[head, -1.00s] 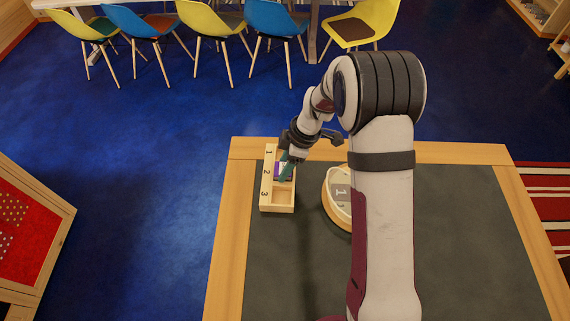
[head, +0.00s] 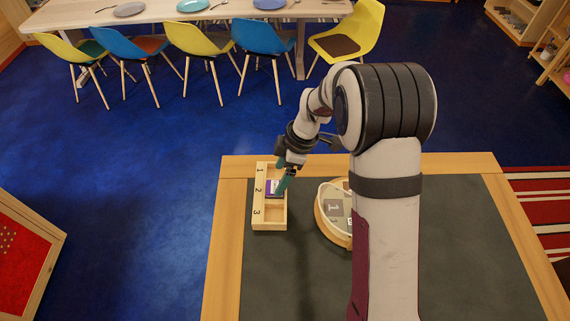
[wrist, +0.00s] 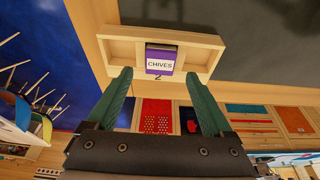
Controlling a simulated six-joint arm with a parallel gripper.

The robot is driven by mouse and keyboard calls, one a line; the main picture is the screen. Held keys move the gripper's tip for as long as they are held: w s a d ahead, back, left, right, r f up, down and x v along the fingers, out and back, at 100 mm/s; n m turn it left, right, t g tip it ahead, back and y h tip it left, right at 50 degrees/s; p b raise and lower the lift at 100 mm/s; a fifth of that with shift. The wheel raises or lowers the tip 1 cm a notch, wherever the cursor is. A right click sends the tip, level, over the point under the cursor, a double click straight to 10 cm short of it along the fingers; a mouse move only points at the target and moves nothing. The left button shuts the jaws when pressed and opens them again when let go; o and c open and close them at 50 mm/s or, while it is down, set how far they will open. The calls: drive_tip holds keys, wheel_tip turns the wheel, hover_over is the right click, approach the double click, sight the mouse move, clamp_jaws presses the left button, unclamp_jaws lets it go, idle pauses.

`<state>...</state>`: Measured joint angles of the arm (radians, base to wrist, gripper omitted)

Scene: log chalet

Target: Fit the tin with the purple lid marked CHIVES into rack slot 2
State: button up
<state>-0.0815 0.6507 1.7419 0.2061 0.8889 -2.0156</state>
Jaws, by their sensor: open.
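The tin with the purple lid marked CHIVES (wrist: 160,60) sits in slot 2 of the wooden rack (wrist: 207,42), beside the printed 2. In the head view the tin (head: 272,187) shows purple and white in the rack's middle slot, and the rack (head: 262,225) lies near the table's left edge. Slots 1 and 3 look empty. My gripper (head: 283,184) is open, just above and to the right of the tin. In the wrist view its green fingertips (wrist: 158,76) are spread wide, with the tin between and beyond them and a gap on each side.
A round wooden-rimmed container (head: 320,220) with a label marked 1 stands right of the rack, partly hidden by my arm. The dark table top (head: 290,285) is clear in front. Chairs and a long table (head: 150,12) stand far back.

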drive_tip(key=v, duration=0.8)
drive_tip(key=s+d+r+m, duration=0.1)
drive_tip(key=s+r+m, duration=0.3)
drive_tip(key=s+m, duration=0.25)
drive_tip(key=s+d+r+m, duration=0.1)
drive_tip(key=s+r+m, duration=0.2)
drive_tip(key=s+m, duration=0.35)
drive_tip(key=s+d+m+h, duration=0.1)
drive_tip(key=s+d+m, duration=0.1)
drive_tip(key=s+m, duration=0.8)
drive_tip(key=s+f, duration=0.1)
drive_tip(key=s, duration=0.5)
drive_tip(key=shift+d+h, duration=0.2)
drive_tip(key=shift+h, duration=0.1)
